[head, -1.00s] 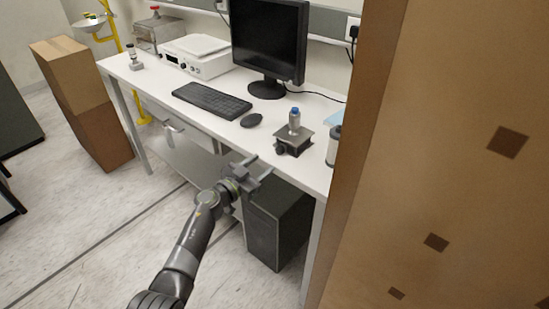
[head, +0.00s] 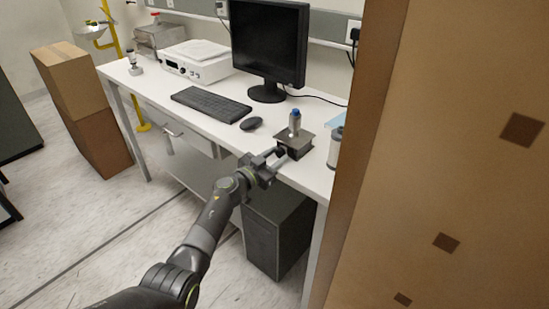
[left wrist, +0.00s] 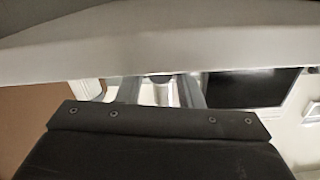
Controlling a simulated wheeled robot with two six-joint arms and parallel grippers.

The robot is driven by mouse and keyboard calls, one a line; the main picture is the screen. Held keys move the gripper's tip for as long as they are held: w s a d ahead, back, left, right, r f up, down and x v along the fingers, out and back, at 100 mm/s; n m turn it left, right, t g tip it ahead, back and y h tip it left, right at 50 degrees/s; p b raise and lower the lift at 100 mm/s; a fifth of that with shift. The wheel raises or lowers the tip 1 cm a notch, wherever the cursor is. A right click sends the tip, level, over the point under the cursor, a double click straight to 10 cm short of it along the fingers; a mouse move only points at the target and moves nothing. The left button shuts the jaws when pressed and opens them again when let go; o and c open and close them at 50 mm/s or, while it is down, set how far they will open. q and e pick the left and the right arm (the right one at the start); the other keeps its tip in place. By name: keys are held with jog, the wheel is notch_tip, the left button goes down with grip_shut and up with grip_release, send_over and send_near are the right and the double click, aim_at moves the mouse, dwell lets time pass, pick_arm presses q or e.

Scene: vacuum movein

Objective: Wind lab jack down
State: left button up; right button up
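The lab jack (head: 295,145) stands near the front edge of the white bench, with a small blue-capped bottle (head: 295,122) upright on its plate. Its dark knob (head: 281,151) faces my left gripper. My left gripper (head: 279,157) is at the bench's front edge, with its fingertips right at the knob. In the left wrist view, the two grey fingers stand apart, with a small round end, perhaps the knob (left wrist: 161,78), between them. I cannot tell whether they touch it. My right gripper is not in view.
A keyboard (head: 211,104), mouse (head: 251,124) and monitor (head: 268,45) stand left of and behind the jack. A tall brown box (head: 440,150) blocks the right side. A dark computer case (head: 277,235) stands below the bench.

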pick_arm(q)
jog(key=c, duration=0.6)
jog(key=n+p, duration=0.2)
jog(key=p, duration=0.1)
jog(key=shift+r, duration=0.2)
jog(key=shift+f+n+p, duration=0.1)
jog(key=shift+n+p, duration=0.45)
jog(key=shift+n, duration=0.15)
jog(key=shift+f+n, duration=0.15)
jog(key=shift+n, duration=0.25)
jog(key=o, duration=1)
